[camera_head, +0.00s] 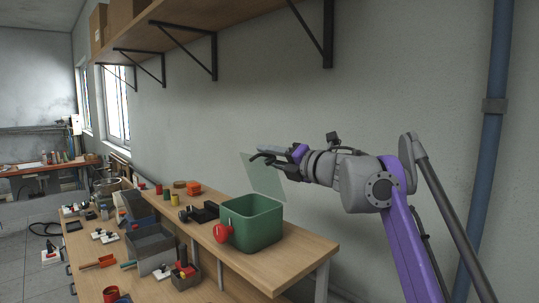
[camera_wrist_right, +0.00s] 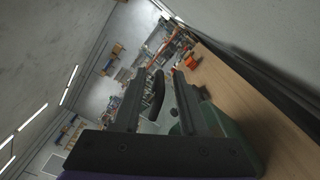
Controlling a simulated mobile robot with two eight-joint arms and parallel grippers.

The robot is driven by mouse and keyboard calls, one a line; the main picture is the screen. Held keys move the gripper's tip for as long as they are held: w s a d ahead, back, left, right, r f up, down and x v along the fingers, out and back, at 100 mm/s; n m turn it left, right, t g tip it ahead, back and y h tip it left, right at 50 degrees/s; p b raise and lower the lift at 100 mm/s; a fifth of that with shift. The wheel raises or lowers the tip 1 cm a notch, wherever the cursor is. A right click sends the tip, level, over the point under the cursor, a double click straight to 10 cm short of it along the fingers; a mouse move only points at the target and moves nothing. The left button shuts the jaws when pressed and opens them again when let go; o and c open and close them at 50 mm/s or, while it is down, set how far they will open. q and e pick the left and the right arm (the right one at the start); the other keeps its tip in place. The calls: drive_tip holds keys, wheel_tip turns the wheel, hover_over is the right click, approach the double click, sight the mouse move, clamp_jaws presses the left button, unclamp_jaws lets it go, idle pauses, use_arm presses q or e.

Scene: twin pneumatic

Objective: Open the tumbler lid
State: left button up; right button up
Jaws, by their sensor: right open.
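The tumbler is a green open-topped box (camera_head: 262,232) on the right end of the wooden bench, with a red knob (camera_head: 222,233) on its left side. Its clear, see-through lid (camera_head: 266,180) stands raised and tilted above the box's back edge, and the opening shows. My right gripper (camera_head: 262,155) is open at the lid's upper part; I cannot tell whether it touches the lid. In the right wrist view the fingers of the right gripper (camera_wrist_right: 157,78) are spread, with part of the green box (camera_wrist_right: 225,125) behind them. My left gripper is not in view.
The bench top (camera_head: 290,257) is clear in front of the box. A black device (camera_head: 205,212), an orange block (camera_head: 194,188) and small cylinders stand left of it. Grey bins (camera_head: 150,243) sit lower left. A shelf (camera_head: 190,22) hangs above; a blue pipe (camera_head: 490,130) runs at right.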

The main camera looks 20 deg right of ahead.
drive_tip(key=shift+w, duration=0.15)
clamp_jaws()
idle(1.4)
